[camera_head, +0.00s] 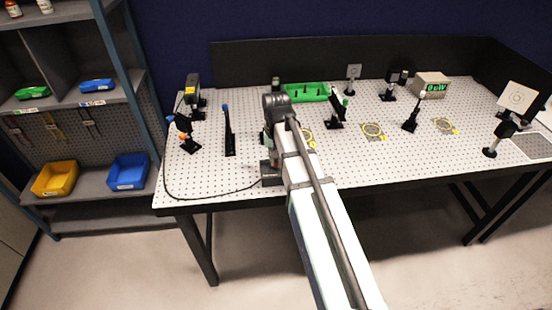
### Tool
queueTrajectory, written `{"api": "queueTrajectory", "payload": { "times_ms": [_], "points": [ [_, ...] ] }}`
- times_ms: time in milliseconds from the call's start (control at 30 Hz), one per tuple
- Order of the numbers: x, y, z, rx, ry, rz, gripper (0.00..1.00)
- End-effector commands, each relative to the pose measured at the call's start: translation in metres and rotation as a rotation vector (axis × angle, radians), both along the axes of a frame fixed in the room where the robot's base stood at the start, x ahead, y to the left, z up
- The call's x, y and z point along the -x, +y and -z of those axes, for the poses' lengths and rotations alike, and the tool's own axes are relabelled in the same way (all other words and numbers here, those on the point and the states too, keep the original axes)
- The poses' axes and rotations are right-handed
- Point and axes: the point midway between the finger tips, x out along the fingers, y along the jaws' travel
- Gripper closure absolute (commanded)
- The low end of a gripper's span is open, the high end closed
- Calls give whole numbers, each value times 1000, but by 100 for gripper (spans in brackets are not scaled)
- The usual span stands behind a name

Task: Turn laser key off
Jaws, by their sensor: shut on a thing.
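A small dark box (270,179), which looks like the laser's key controller, sits at the front edge of the white perforated table. A black cable runs from it along the front edge and up the left side. The key is too small and too covered by my arm to make out. My gripper (267,153) is directly above the box, mostly hidden beside my arm, and is shut at the key's place. The laser (192,90), a dark body with a yellow label, stands on a post at the table's back left.
Posts with optics stand at left (183,128), (229,132) and right (413,112). A green tray (306,92) and a display box (431,85) reading about "0 uW" are at the back. A shelf with bins (128,171) stands left.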

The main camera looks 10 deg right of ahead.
Motion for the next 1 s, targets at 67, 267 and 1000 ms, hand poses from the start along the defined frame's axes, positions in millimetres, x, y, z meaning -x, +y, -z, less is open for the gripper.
{"api": "queueTrajectory", "payload": {
  "times_ms": [67, 267, 1000],
  "points": [
    [1, 0, 1, 0, 1, -42, 100],
    [1, 0, 1, 0, 1, -117, 100],
    [1, 0, 1, 0, 1, -149, 66]
  ]
}}
